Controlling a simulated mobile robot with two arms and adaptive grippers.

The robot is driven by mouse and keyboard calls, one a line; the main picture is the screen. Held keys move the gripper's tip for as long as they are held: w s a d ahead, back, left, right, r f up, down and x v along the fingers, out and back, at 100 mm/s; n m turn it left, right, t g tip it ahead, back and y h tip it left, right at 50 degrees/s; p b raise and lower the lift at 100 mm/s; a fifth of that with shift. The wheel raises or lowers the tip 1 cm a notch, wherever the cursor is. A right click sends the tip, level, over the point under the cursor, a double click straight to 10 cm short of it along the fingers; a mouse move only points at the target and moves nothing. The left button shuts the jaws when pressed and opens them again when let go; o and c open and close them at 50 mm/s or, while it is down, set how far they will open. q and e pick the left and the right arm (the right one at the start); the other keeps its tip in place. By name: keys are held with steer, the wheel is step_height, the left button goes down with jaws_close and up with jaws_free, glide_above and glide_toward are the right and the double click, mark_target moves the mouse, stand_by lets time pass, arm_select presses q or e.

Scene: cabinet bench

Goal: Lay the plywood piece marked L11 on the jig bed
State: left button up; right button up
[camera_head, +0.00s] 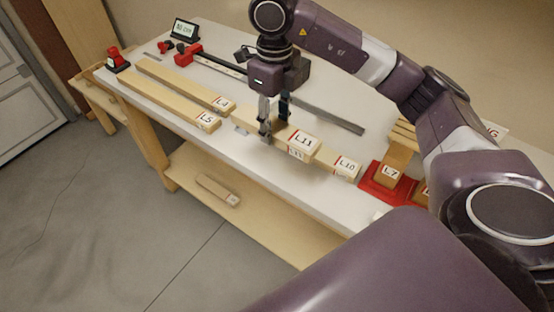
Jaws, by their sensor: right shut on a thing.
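The plywood piece marked L11 (304,142) is a pale wooden strip with a red-edged label on its top and another on its end. It is at the middle of the bench. My right gripper (274,130) points down and is shut on this piece, to the left of its label. I cannot tell whether the piece touches what is below it. A piece marked L10 (346,168) shows just to its right, partly hidden. I cannot clearly tell which part is the jig bed. My left gripper is not in view.
Two long strips, L5 (208,121) and L6 (222,103), lie at the left. A red-ended clamp bar (189,56) and a grey strip (332,117) lie behind. A red holder (382,188) with L7 (390,174) stands right. A loose block (218,190) lies on the lower shelf.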

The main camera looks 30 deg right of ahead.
mark_target(276, 170)
step_height(276, 170, down, 13)
steer(key=shift+r+p, duration=0.15)
steer(key=shift+p, duration=1.1)
steer(key=shift+f, duration=0.3)
steer(key=shift+f, duration=0.15)
steer(key=o, duration=1.3)
steer(key=shift+o, duration=0.2)
